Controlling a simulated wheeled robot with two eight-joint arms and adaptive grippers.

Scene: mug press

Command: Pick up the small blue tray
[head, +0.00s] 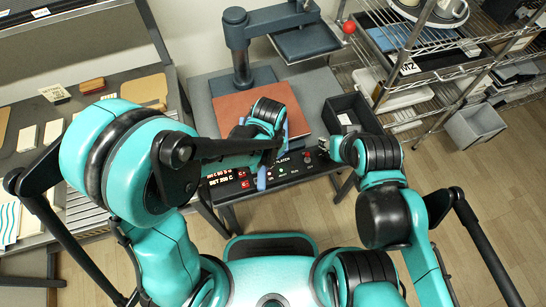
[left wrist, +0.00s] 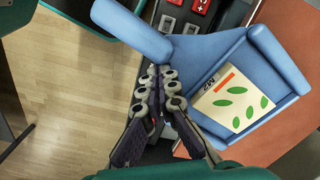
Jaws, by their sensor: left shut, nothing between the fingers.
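The small blue tray (left wrist: 207,62) shows in the left wrist view, with a tab (left wrist: 133,30) reaching to the upper left. A pale card with green leaf shapes (left wrist: 235,98) lies in it. In the head view only slivers of blue (head: 262,178) show beside my left wrist, which hides most of the tray. My left gripper (left wrist: 159,73) is shut and empty, its fingertips close beside the tray's left edge and below the tab. I cannot tell if they touch it. My right gripper (head: 328,148) is right of the control panel, its jaw state unclear.
The press (head: 240,50) stands behind a red-brown plate (head: 300,118). A control panel (head: 285,170) is at the bench front. A dark bin (head: 350,115) and wire shelving are right. A cluttered table (head: 105,84) is left. Wooden floor (head: 470,200) is open at right.

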